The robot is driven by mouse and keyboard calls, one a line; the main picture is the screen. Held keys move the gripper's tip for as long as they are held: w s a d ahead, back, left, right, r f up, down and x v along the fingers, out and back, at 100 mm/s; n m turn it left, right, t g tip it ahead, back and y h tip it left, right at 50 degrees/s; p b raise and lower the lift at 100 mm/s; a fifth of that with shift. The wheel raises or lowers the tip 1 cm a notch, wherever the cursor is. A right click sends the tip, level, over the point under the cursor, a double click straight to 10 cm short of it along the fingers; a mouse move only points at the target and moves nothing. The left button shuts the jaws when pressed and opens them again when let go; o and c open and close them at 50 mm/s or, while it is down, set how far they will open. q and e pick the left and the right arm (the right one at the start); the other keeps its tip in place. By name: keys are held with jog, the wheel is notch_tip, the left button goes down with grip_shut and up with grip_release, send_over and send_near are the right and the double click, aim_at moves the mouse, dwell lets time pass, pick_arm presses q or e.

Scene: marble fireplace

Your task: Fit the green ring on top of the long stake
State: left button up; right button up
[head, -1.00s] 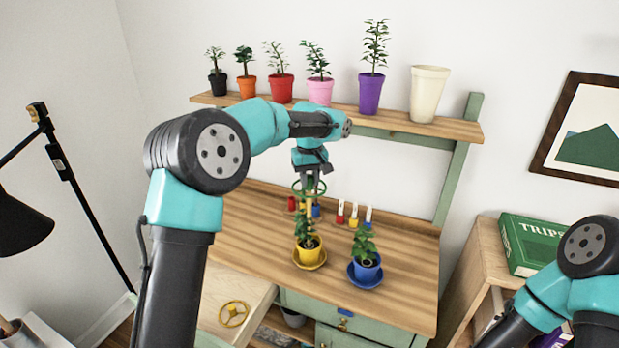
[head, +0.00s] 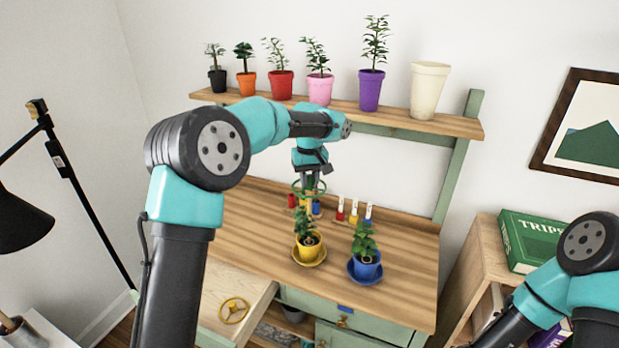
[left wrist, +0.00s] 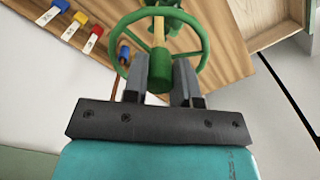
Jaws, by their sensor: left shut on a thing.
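The green ring (head: 296,190) is a wheel with spokes and a thick green hub. It also shows in the left wrist view (left wrist: 204,45). My left gripper (head: 312,184) is shut on its hub, seen between the fingers in the left wrist view (left wrist: 158,72). The ring is above the plant in the yellow pot (head: 309,250). A pale wooden stake (left wrist: 158,32) shows beside the plant's leaves and lines up with the hub in the left wrist view. I cannot tell whether its tip touches the hub. My right gripper is out of view.
A plant in a blue pot (head: 365,268) stands right of the yellow pot on the wooden bench (head: 405,285). Several colored labels (head: 354,213) are at the back. A yellow ring (head: 234,310) lies in the open drawer. Potted plants line the shelf (head: 440,125) above.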

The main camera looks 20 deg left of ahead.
pick_arm(q)
jog(key=shift+f, duration=0.45)
dwell(0.6)
jog(key=o, duration=1)
jog(key=shift+c, duration=0.2)
notch_tip(320, 180, up, 17)
jog(key=shift+r, duration=0.2)
dwell(0.5)
